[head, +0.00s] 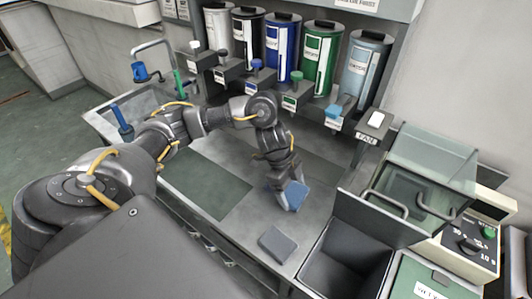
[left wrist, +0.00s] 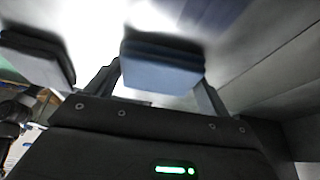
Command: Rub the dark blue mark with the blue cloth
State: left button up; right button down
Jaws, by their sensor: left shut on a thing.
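My left gripper (head: 287,183) is shut on the blue cloth (head: 294,195), a folded pad, and holds it down at the grey worktop (head: 240,165). In the left wrist view the cloth (left wrist: 162,66) sits between the two fingers. I cannot tell whether it touches the surface. A blurred dark blue patch (left wrist: 205,12) shows on the bright surface beyond the cloth in the left wrist view; I cannot tell if it is the mark. No dark blue mark stands out in the head view, where my arm and the cloth hide part of the worktop. My right gripper is not in view.
A dark grey pad (head: 278,243) lies near the front edge, close to the cloth. An open bin (head: 345,262) and a glass-lidded box (head: 425,175) stand at right. Several coloured dispensers (head: 283,50) line the back. A dark green panel (head: 205,185) lies left.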

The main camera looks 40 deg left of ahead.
pick_arm(q)
jog(key=shift+s+a+b, duration=0.2)
jog(key=shift+a+b, duration=0.1)
jog(key=shift+a, duration=3.95)
jog(key=p+v, duration=0.2)
jog(key=shift+r, duration=0.45)
notch_tip(320, 180, up, 5)
jog(key=p, duration=0.6)
jog(key=shift+r, duration=0.25)
